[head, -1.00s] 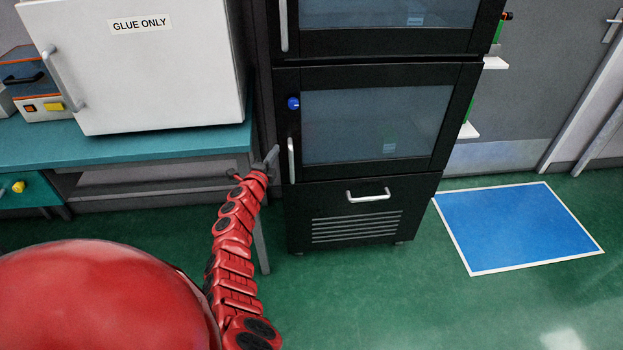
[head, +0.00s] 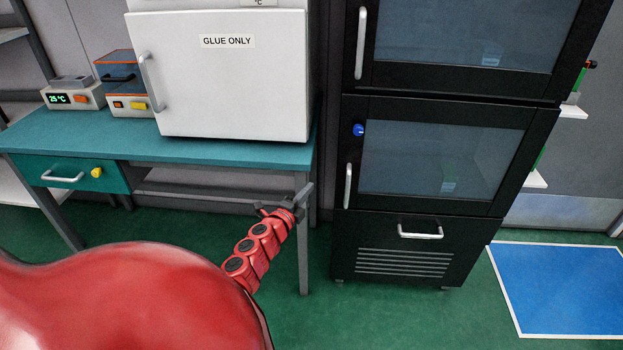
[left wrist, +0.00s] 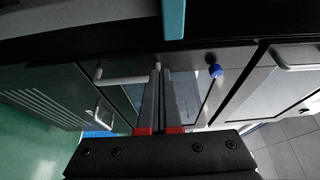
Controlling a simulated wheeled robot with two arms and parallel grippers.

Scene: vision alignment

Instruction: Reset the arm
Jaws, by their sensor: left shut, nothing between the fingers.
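My left arm (head: 262,246), red and segmented, reaches up from the bottom of the head view. Its grey gripper (head: 303,195) is in front of the teal bench's right end, just left of the black cabinet. In the left wrist view, the two fingers of my left gripper (left wrist: 162,78) lie side by side, shut and empty. Behind them the cabinet front appears turned sideways. My right gripper is in neither view.
The teal bench (head: 75,133) carries a white "GLUE ONLY" oven (head: 228,90) and small devices. The black cabinet (head: 440,225) has glass doors and a blue knob (head: 359,129). A blue floor mat (head: 565,288) lies at right. Green floor (head: 400,325) is clear in front.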

